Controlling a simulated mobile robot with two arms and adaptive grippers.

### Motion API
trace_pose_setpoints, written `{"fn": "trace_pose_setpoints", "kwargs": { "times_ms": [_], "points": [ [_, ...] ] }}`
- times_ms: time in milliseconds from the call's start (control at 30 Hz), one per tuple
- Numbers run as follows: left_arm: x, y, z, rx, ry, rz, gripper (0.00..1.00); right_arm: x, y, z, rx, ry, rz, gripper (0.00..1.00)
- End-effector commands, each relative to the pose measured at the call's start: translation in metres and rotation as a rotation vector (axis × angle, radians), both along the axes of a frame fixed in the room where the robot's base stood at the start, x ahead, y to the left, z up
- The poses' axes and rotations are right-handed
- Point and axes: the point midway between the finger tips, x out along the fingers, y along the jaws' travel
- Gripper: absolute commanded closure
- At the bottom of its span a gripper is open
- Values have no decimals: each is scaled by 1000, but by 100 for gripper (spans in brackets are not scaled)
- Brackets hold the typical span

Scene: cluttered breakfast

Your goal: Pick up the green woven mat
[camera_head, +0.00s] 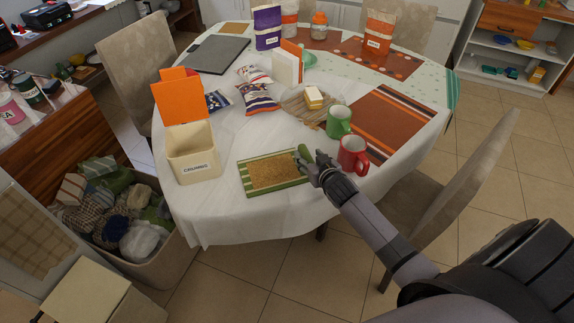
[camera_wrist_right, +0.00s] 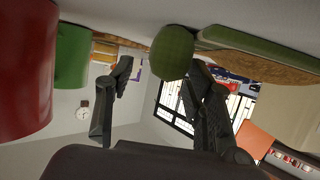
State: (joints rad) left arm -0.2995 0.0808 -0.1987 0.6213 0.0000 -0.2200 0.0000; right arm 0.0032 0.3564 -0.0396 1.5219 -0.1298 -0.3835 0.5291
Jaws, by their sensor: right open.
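A mat (camera_head: 272,172) with a brown woven middle and green-and-white striped border lies flat at the table's near edge. Part of it shows at the upper right of the right wrist view (camera_wrist_right: 260,62). A small rounded green piece with a fine weave (camera_head: 304,152) is at the mat's right end, beside my right gripper (camera_head: 318,166). In the right wrist view this green piece (camera_wrist_right: 171,52) is large, near the tip of the right-hand finger. Whether the fingers touch it I cannot tell. My right gripper is open. My left gripper is out of view.
A red mug (camera_head: 352,155) stands close right of my right gripper, with a green mug (camera_head: 339,121) behind. A cream "organic" canister (camera_head: 193,160) with an orange lid stands left of the mat. A chair (camera_head: 450,185) stands right of my arm. White tablecloth is bare left of the canister's front.

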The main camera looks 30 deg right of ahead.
Motion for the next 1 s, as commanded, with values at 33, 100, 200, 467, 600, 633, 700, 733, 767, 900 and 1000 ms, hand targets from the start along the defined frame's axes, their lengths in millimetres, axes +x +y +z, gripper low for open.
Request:
{"fn": "trace_pose_setpoints", "kwargs": {
  "times_ms": [33,100,200,467,600,633,700,733,767,900,1000],
  "points": [
    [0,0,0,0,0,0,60,6,-1,-3,1,0,0,52],
    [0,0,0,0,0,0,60,13,-1,-5,1,-1,1,52],
    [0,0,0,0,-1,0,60,18,-2,-8,1,0,1,52],
    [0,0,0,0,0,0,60,18,-2,-8,1,0,1,52],
    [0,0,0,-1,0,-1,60,18,-2,-8,1,0,1,62],
    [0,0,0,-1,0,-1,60,18,-2,-8,1,0,1,64],
    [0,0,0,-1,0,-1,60,18,-2,-8,1,1,1,68],
    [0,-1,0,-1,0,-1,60,18,-2,-8,1,1,1,70],
    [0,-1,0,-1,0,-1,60,18,-2,-8,1,0,1,72],
    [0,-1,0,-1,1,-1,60,18,-2,-8,1,1,1,82],
    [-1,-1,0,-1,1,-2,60,18,-2,-8,1,1,1,88]
  ]
}}
